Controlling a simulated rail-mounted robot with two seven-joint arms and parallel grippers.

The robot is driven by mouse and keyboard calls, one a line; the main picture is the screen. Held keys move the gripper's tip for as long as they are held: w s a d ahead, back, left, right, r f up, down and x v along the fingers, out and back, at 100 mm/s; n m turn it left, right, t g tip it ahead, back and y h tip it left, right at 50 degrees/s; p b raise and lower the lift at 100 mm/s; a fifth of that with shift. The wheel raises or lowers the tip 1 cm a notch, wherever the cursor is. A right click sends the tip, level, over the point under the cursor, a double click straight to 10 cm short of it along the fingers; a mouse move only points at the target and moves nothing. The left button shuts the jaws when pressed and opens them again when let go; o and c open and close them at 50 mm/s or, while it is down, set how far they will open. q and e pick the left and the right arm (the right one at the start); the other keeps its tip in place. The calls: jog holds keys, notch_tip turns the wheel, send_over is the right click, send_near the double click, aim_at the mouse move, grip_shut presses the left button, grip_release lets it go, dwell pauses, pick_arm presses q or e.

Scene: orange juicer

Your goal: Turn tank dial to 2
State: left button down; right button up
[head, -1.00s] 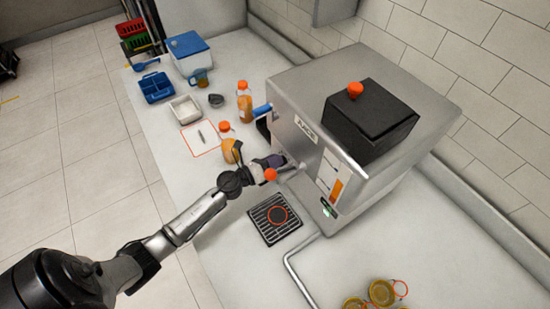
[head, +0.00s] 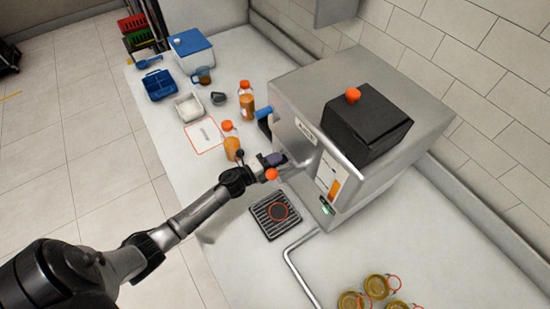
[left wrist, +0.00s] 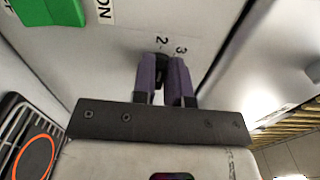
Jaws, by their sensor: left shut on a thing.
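The juicer (head: 291,116) is a large steel machine with a black box and orange knob on top. My left gripper (head: 275,159) is at its front, above the drip tray. In the left wrist view the left gripper (left wrist: 163,75) has its two purple fingers shut on a small black dial (left wrist: 161,62) on the steel panel. The printed numbers 2 and 3 show just beyond the fingertips. The dial's pointer is mostly hidden between the fingers, so its exact setting cannot be read. The dial is hidden in the head view. My right gripper is not in view.
The black drip tray (head: 259,227) with a red ring lies below the gripper. Orange-capped bottles (head: 247,103) stand behind it. A bent metal rail (head: 290,262) and several jars (head: 377,286) are in front. A green switch (left wrist: 50,12) marked ON is near the dial.

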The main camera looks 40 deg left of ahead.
pick_arm(q)
jog(key=shift+n, duration=0.3)
dwell(0.4)
jog(key=c, duration=1.1)
grip_release()
jog(key=shift+c, duration=0.2)
jog(key=shift+f, duration=0.1)
jog(key=v, duration=1.3)
jog(key=shift+s+b, duration=0.35)
jog(key=shift+s, duration=0.05)
jog(key=shift+a, duration=0.1)
